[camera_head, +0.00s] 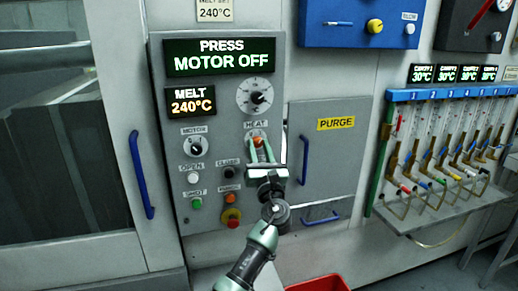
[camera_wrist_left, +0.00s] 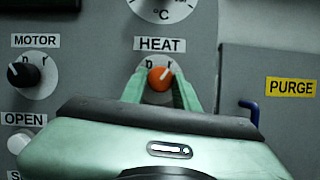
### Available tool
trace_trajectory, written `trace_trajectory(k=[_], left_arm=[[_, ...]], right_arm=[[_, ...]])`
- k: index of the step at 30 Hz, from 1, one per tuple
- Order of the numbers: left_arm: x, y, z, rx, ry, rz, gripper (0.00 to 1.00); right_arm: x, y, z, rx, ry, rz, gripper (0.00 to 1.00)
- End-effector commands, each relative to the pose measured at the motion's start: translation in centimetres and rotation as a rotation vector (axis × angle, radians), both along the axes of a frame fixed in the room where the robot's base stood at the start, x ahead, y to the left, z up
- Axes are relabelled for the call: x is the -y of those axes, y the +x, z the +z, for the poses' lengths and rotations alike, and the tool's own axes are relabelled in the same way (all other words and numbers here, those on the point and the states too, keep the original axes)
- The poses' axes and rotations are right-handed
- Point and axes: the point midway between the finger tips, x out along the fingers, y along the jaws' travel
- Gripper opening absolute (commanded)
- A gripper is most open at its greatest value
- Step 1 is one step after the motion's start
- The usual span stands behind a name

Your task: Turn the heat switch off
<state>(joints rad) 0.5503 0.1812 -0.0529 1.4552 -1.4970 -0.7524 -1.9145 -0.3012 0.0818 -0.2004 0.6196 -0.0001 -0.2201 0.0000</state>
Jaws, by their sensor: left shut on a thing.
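The heat switch is an orange knob (camera_wrist_left: 160,77) on a round white dial under the HEAT label, and it also shows in the head view (camera_head: 257,140). Its light mark tilts to the upper right in the left wrist view; the dial lettering is partly hidden. My left gripper (camera_head: 260,150) reaches up to it from below. In the left wrist view, the green fingers of this gripper (camera_wrist_left: 160,88) are shut on the knob, one on each side. My right gripper is not in view.
The grey panel has a black MOTOR knob (camera_head: 196,147) and several buttons left of the heat switch. A temperature dial (camera_head: 255,96) sits above. A PURGE door (camera_head: 335,150) with a blue handle (camera_head: 304,160) is close on the right. A red bin (camera_head: 318,284) stands below.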

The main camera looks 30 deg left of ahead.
Motion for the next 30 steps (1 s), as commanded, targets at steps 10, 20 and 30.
trace_trajectory(k=[10,20,30], left_arm=[[0.2,0.2,-0.6,0.111,-0.094,-0.002,0.0],[0.4,0.3,-0.7,0.336,-0.286,-0.004,0.0],[0.5,0.5,-0.4,0.58,-0.495,-0.002,0.0]], right_arm=[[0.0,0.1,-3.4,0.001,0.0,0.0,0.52],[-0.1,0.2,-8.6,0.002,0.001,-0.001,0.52],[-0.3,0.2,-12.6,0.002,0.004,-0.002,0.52]])
